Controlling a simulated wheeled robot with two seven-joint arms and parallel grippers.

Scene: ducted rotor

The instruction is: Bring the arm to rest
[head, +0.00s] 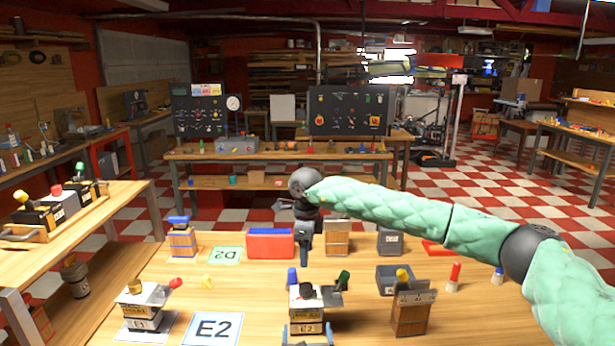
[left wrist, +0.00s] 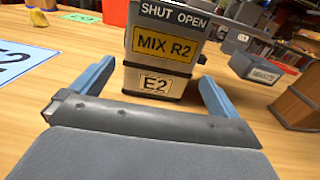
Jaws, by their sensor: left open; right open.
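My left gripper (head: 307,335) is at the bottom edge of the head view, at the near side of a box unit labelled E2 (head: 307,318). In the left wrist view its two blue fingers (left wrist: 155,88) are spread, one toward each side of the E2 unit (left wrist: 160,55), which stands upright with "MIX R2" and "SHUT OPEN" labels. Nothing is held; I cannot tell whether the fingers touch the unit. My right arm, in a green quilted sleeve, reaches in from the right. Its gripper (head: 304,248) hangs over the table's middle, open and seemingly empty; its fingertips are small and unclear.
Another unit (head: 143,312) stands at the left, beside an E2 card (head: 213,328). A red and blue box (head: 270,244), a wooden block unit (head: 411,312) and a grey bin (head: 394,281) surround the grippers. Bare tabletop (head: 245,285) shows left of centre.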

